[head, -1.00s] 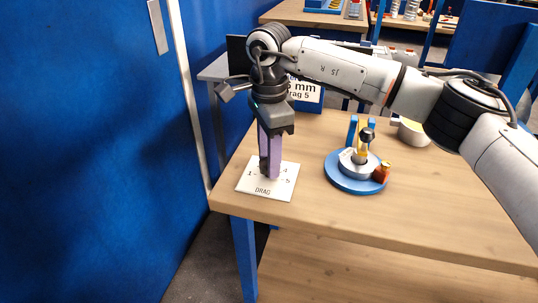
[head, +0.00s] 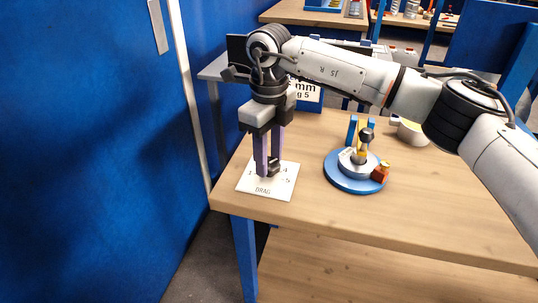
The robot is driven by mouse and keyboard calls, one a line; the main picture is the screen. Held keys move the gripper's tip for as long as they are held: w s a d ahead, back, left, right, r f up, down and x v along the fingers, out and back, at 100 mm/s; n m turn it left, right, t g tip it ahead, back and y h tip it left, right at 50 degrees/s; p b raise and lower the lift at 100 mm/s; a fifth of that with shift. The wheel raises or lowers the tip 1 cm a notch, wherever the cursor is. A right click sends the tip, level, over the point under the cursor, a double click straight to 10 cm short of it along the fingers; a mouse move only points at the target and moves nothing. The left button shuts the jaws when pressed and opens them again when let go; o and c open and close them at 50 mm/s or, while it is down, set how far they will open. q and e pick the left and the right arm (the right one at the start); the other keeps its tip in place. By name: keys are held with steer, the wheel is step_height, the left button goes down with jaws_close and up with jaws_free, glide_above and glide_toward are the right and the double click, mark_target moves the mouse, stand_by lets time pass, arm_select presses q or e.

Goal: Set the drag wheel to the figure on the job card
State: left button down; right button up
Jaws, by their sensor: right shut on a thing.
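The drag plate (head: 262,189), a white square marked DRAG with figures around it, lies on the near left corner of the workbench. Its figures 4 and 5 show at the right; others are hidden by the fingers. My right gripper (head: 267,172) points straight down over the plate's middle, its purple fingers shut on the drag wheel, which is mostly hidden between them. A small dark part shows at the fingertips. The job card (head: 308,93) stands behind, partly covered by my right wrist; "mm" and "g 5" can be read. My left gripper is out of view.
A round blue fixture (head: 352,184) with a grey hub, blue posts and an orange-red part stands right of the plate. The wooden bench (head: 420,215) is clear at front right. A blue wall (head: 90,150) is at left.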

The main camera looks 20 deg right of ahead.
mark_target(270, 163)
steer(key=m, duration=0.5)
steer(key=shift+m, duration=0.4)
steer(key=m, duration=0.5)
steer(key=shift+d+p, duration=0.1)
steer(key=shift+p, duration=0.2)
steer(key=shift+m, duration=0.4)
steer(key=o, duration=1)
steer(key=shift+o, duration=0.2)
step_height(270, 163, up, 10)
steer(key=shift+r, duration=0.2)
steer(key=shift+f, duration=0.1)
